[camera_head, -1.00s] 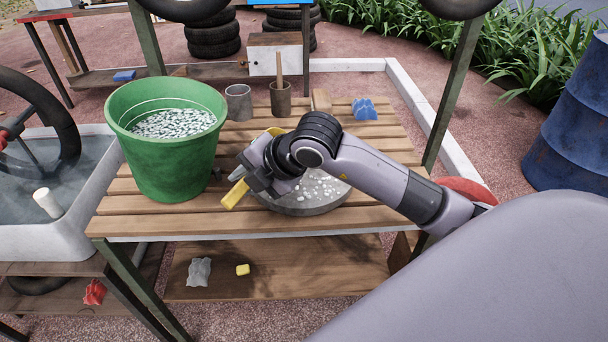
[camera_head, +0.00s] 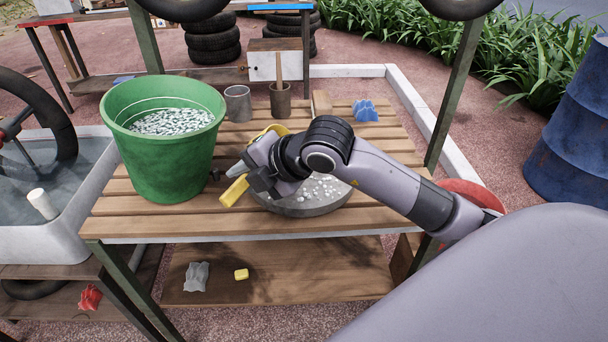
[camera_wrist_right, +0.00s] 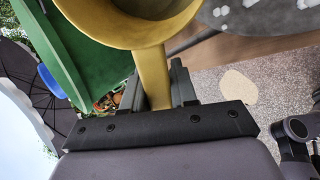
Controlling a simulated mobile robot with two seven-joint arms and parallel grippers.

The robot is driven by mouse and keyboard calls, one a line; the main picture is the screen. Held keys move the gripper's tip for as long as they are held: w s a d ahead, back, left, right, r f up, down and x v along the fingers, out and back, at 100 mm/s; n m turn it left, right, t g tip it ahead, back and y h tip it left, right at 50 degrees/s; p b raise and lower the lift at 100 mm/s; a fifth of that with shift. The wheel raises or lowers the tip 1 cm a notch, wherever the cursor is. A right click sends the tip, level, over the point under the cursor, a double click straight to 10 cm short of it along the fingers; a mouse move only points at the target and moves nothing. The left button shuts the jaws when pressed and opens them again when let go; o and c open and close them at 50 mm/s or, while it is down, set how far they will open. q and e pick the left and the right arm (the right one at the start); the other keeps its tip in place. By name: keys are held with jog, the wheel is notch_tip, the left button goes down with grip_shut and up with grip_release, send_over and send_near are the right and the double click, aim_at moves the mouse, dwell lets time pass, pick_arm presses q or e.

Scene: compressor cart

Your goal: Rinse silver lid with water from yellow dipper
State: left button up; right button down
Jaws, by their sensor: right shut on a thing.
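My right gripper (camera_head: 257,183) is shut on the handle of the yellow dipper (camera_head: 234,190). In the right wrist view the dipper (camera_wrist_right: 152,70) runs up from between the fingers (camera_wrist_right: 157,88) to its round bowl, seen from outside, so its contents are hidden. In the head view the bowl is mostly behind my wrist. The silver lid (camera_head: 320,204) lies on the slatted table, partly under my arm, with white suds or droplets on it. The lid's edge also shows in the right wrist view (camera_wrist_right: 270,22). My left gripper is not in view.
A green bucket (camera_head: 165,165) with glinting water stands left of the lid. A grey cup (camera_head: 238,104), a brown pot (camera_head: 280,102) and a blue object (camera_head: 365,111) stand at the back of the slatted table (camera_head: 130,228). A water basin (camera_head: 50,245) is at left.

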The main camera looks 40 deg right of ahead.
pick_arm(q)
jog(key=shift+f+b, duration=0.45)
jog(key=shift+b, duration=0.05)
pick_arm(e)
jog(key=shift+r, duration=0.1)
pick_arm(q)
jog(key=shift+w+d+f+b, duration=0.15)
jog(key=shift+b, duration=0.35)
pick_arm(e)
jog(key=shift+r+t+y, duration=0.1)
jog(key=shift+t+y, duration=0.2)
jog(key=shift+t, duration=0.1)
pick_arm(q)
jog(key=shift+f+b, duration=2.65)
pick_arm(e)
jog(key=shift+s+d+r+t+y, duration=0.1)
jog(key=shift+s+r+t+y, duration=0.15)
jog(key=shift+t, duration=0.4)
jog(key=shift+s+d+r+t+y, duration=0.1)
jog(key=shift+r+t+y, duration=0.25)
jog(key=shift+t, duration=0.3)
pick_arm(q)
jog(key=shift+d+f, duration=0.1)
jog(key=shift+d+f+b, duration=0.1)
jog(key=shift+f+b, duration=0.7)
jog(key=shift+b, duration=0.3)
pick_arm(e)
jog(key=shift+s+d+t, duration=0.1)
jog(key=shift+s+t, duration=0.15)
jog(key=shift+t, duration=0.05)
